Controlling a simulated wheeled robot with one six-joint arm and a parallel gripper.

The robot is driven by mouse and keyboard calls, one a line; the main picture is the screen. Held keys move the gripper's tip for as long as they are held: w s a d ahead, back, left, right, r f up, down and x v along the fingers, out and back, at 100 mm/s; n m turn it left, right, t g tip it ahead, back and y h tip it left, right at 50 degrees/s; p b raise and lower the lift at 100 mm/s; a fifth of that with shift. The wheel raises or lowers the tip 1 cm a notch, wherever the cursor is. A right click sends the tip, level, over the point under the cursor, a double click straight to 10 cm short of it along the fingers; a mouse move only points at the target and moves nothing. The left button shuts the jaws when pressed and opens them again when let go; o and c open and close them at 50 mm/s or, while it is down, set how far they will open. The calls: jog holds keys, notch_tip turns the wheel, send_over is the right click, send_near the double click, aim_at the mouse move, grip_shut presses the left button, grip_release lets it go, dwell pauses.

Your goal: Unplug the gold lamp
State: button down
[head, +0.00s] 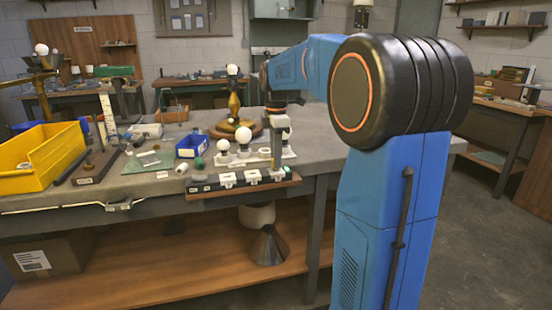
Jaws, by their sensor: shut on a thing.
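The gold lamp (235,106) stands upright on a round wooden base on the workbench, with a white bulb on top. A dark power strip (205,187) with white sockets runs along the bench's front edge. My gripper (277,171) points down at the right end of the strip. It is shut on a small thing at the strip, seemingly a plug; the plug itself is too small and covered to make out. I cannot tell whether it is still seated in its socket. The lamp's cord cannot be traced.
White bulbs (244,135) stand on a pale holder just behind the strip, close to my gripper. A blue bin (190,147) and a big yellow bin (40,158) are to the left. A metal cone (268,246) stands on the lower shelf. The bench's right part is clear.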

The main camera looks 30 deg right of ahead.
jog(key=shift+r, duration=0.25)
jog(key=shift+r, duration=2.4)
